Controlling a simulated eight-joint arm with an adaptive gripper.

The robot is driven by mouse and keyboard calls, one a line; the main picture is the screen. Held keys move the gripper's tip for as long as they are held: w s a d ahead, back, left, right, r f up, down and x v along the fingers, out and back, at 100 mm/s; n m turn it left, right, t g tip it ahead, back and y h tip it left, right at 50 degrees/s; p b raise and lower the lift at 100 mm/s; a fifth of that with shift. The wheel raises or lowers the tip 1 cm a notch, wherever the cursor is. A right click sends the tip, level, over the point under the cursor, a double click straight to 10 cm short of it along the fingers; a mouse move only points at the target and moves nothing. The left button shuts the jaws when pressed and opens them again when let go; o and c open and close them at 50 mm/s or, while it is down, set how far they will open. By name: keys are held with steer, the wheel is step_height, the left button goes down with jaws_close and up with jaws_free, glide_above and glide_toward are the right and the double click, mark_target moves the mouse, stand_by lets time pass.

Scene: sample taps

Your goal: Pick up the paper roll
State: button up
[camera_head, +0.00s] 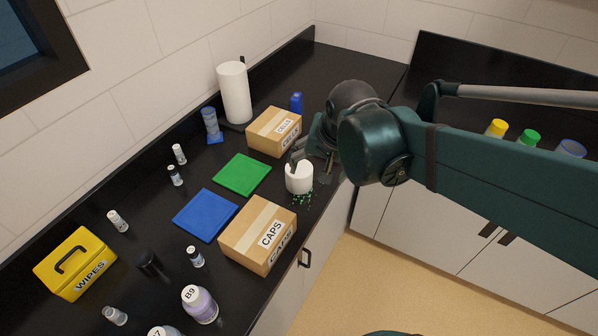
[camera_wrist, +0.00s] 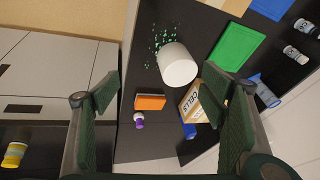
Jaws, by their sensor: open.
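The paper roll (camera_head: 233,92) is a tall white cylinder. It stands upright on a dark holder near the back wall in the head view, left of the box marked CELLS. I cannot make it out in the wrist view. My gripper (camera_head: 311,163) is over the right side of the counter, well to the right of the roll and in front of it. It is by a short white container (camera_head: 299,178), which the wrist view shows ahead of the fingers (camera_wrist: 163,88). The fingers are spread wide with nothing held between them.
The CELLS box (camera_head: 274,132) and blue bottle (camera_head: 296,102) stand between the roll and my arm. A blue tumbler (camera_head: 210,122) is left of the roll. Green bits (camera_wrist: 159,38) lie by the white container. The green mat (camera_head: 242,174) is bare.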

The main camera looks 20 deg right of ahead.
steer(key=w+m+g+p, duration=0.1)
steer(key=w+m+p, duration=0.1)
steer(key=w+p, duration=0.1)
steer(key=m+g+p, duration=0.2)
steer(key=m+p, duration=0.3)
glide_toward(298, 168)
steer(key=shift+s+d+f, duration=0.25)
steer(key=shift+s+d, duration=0.15)
steer(key=shift+s, duration=0.3)
steer(key=w+f+m+p, duration=0.1)
steer(key=w+f+m+g+p, duration=0.1)
steer(key=m+p, duration=0.1)
steer(key=shift+w+a+f, duration=0.15)
steer(key=shift+a+f, duration=0.05)
steer(key=shift+a, duration=0.15)
steer(key=shift+w+a+f+m+g+p, duration=0.1)
steer(key=shift+w+f+m+g+p, duration=0.15)
steer(key=shift+f+m+p, duration=0.3)
steer(key=shift+f, duration=0.15)
steer(key=shift+f, duration=1.2)
steer(key=shift+f, duration=0.1)
